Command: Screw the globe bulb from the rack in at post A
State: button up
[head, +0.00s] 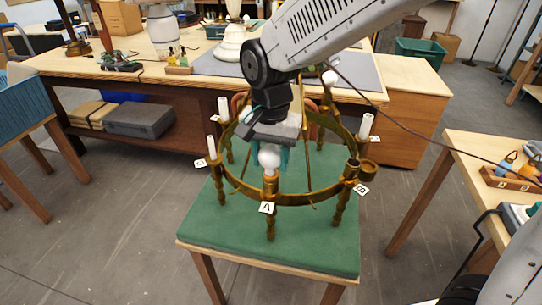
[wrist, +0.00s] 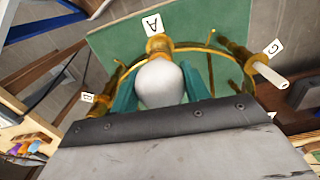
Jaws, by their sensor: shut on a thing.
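My gripper (head: 270,150) is at the front of the brass ring fixture (head: 313,199), its teal fingers closed around a white globe bulb (head: 268,160). In the wrist view the bulb (wrist: 160,82) sits between the two teal fingers of my gripper (wrist: 161,92). Post A (head: 270,186), with its white label A (head: 267,207), is directly below the bulb. The bulb's base meets or nearly meets the post's cup; I cannot tell how far it is seated. Post A also shows in the wrist view (wrist: 158,45), in line with the bulb.
The fixture stands on a green-topped table (head: 310,245). Other posts carry white candle sleeves (head: 366,125); post B (head: 351,170) at the right has none. A rack (head: 515,180) with blue and orange bulbs is on the right table. A dark cable hangs across the right side.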

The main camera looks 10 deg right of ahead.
jog(key=shift+m, duration=0.7)
jog(key=o, duration=1.1)
